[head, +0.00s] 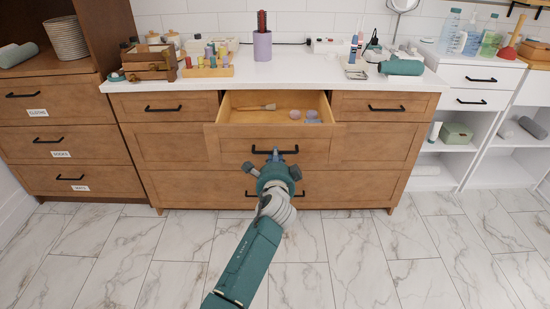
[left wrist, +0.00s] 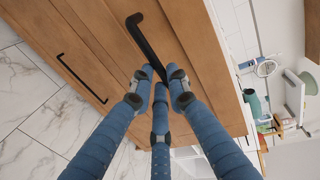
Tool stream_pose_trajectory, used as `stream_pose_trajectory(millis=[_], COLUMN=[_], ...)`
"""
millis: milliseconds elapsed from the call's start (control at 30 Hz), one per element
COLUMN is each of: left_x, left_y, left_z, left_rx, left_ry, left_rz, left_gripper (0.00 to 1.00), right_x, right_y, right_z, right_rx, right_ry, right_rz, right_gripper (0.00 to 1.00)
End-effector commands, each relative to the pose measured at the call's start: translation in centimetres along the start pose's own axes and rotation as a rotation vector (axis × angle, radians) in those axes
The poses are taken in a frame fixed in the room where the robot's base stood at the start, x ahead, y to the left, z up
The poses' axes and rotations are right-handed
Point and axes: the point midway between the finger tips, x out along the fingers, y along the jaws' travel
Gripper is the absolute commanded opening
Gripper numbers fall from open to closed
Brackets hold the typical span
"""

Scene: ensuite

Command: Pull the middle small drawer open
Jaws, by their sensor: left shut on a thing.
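The middle small drawer (head: 232,133) is pulled out from the wooden cabinet below the white counter, and its inside shows. A brush (head: 255,107), a pinkish round item (head: 295,114) and a purple item (head: 311,115) lie in it. My left gripper (head: 272,160) is at the drawer front, shut on the black bar handle (head: 261,152). In the left wrist view, its blue fingers (left wrist: 163,88) close around one part of the handle (left wrist: 150,42), and the rest of the bar shows bare. My right gripper is not in view.
The small drawers to the left (head: 135,106) and right (head: 360,105) are shut, as is the large drawer (head: 200,187) below. The counter (head: 275,72) holds a purple cup (head: 262,46) and several toiletries. Marble floor (head: 380,260) in front is clear.

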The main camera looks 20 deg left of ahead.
Motion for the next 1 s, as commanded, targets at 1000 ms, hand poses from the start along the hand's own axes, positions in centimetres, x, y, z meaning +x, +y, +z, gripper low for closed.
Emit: stream_pose_trajectory(millis=[1000], left_x=[-4.9], left_y=[0.1], left_z=[0.0], left_rx=[-0.001], left_ry=[0.001], left_rz=[0.0], left_gripper=[0.35], right_x=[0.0], right_y=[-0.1], right_z=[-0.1], right_rx=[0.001], right_ry=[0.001], right_rz=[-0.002], right_gripper=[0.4])
